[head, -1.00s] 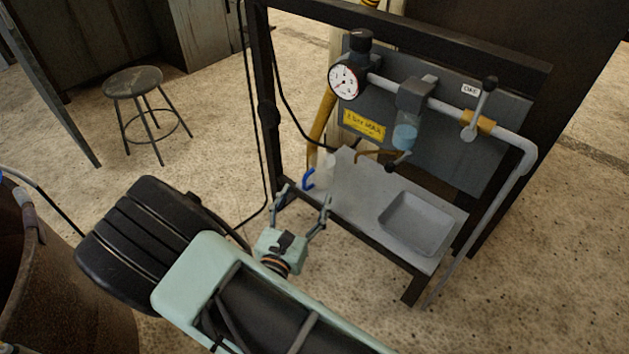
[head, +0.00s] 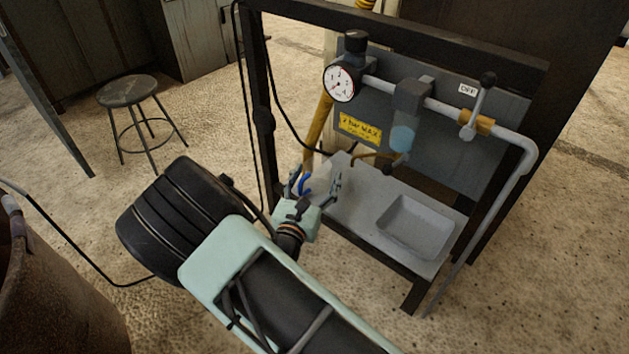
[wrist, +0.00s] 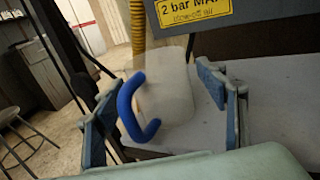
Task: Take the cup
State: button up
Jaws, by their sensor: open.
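The cup is a translucent, pale cup (wrist: 168,98) with a blue handle (wrist: 128,106), standing on the left end of the grey shelf. In the wrist view it is between the two open fingers of my gripper (wrist: 160,115), with the handle toward the left finger. Clear space shows between the cup and the right finger; I cannot tell whether the left finger touches the handle. In the head view my gripper (head: 315,185) is at the shelf's left end, and the blue handle (head: 304,184) shows between the fingers. The cup body is faint there.
The grey shelf (head: 355,195) carries a shallow tray (head: 415,226) to the right. Above are a pressure gauge (head: 340,84), a pipe with a lever valve (head: 477,122) and a filter bowl (head: 402,138). A black frame post (head: 264,125) stands left of the cup. A stool (head: 130,92) is farther back.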

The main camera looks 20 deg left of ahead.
jog(key=c, duration=1.3)
jog(key=shift+o, duration=0.2)
